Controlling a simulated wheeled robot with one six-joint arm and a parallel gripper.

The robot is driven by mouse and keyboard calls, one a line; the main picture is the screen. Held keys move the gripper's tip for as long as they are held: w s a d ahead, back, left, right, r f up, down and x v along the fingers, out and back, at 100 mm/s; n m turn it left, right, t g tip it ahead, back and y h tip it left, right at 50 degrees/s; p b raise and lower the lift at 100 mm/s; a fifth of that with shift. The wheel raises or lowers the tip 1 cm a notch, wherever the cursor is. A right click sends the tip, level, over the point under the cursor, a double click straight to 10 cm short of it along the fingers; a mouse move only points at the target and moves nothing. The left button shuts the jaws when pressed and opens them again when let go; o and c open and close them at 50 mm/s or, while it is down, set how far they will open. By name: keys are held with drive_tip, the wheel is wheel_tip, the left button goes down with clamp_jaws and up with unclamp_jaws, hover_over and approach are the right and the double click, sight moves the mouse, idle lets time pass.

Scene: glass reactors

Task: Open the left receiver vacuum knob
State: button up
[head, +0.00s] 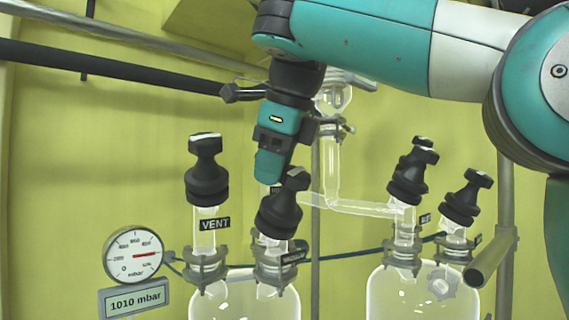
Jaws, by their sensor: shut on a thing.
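The left receiver (240,301) is a clear glass vessel at the bottom centre with two black knobs on glass necks. Its vacuum knob (281,216) is the right one, tilted, above a small dark label (293,258) that is hard to read. My gripper (277,176) reaches down from above, its teal fingers shut on the top of this knob. The other knob (207,170), above the label VENT (215,224), stands upright to the left, apart from my gripper.
A round gauge (133,256) and a display reading 1010 mbar (136,299) are at lower left. A right receiver (422,295) carries two tilted black knobs (412,172) (467,197). A glass pipe (335,185) and a metal post (315,230) stand just right of my gripper.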

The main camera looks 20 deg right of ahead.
drive_tip(key=shift+w+d+r, duration=0.1)
drive_tip(key=shift+d+r, duration=0.05)
drive_tip(key=shift+d, duration=0.1)
drive_tip(key=shift+c, duration=0.3)
idle(0.6)
drive_tip(key=o, duration=0.9)
drive_tip(key=shift+d, duration=0.4)
drive_tip(key=shift+c, duration=0.2)
drive_tip(key=o, duration=0.3)
drive_tip(key=shift+d, duration=0.15)
drive_tip(key=shift+o, duration=0.2)
drive_tip(key=shift+a, duration=0.35)
drive_tip(key=shift+r+p, duration=0.3)
drive_tip(key=p+v, duration=1)
drive_tip(key=v, duration=0.1)
drive_tip(key=shift+s, duration=0.35)
